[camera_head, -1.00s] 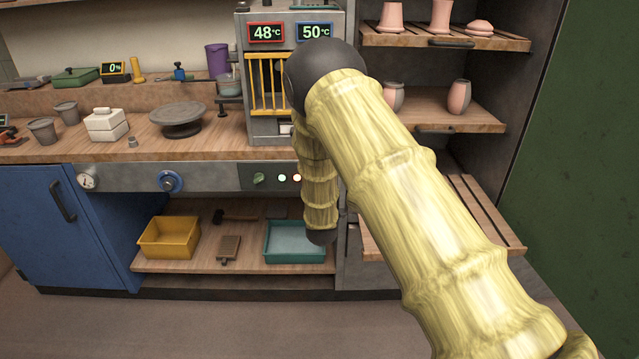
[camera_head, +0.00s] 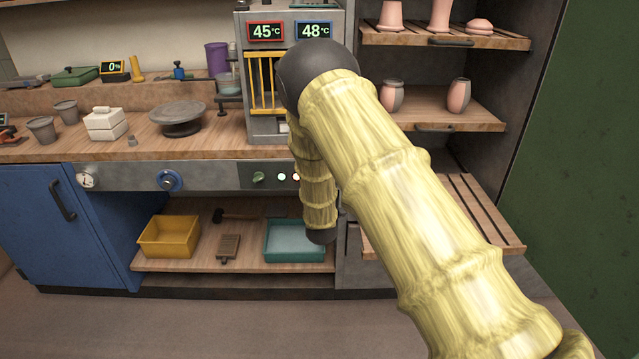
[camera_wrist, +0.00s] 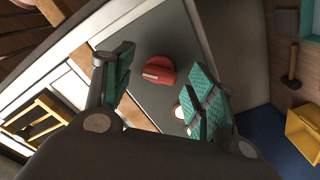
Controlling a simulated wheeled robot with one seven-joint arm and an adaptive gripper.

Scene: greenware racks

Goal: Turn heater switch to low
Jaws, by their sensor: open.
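In the wrist view a red round knob (camera_wrist: 160,70) with a pale bar across it sits on a grey panel (camera_wrist: 171,32); it looks like the heater switch. My gripper (camera_wrist: 163,80) is open, with teal-padded fingers on either side of the knob, apart from it as far as I can tell. A small lit lamp (camera_wrist: 178,110) shows beside the right finger. In the head view my arm hides the gripper and the red knob. The heater cabinet (camera_head: 290,19) shows 45°C in a red-framed display (camera_head: 266,31) and 48°C in a blue-framed one (camera_head: 314,30).
A yellow bin (camera_head: 168,237) and a teal tray (camera_head: 294,240) stand on the shelf below. Pink pots (camera_head: 459,95) stand on racks at right.

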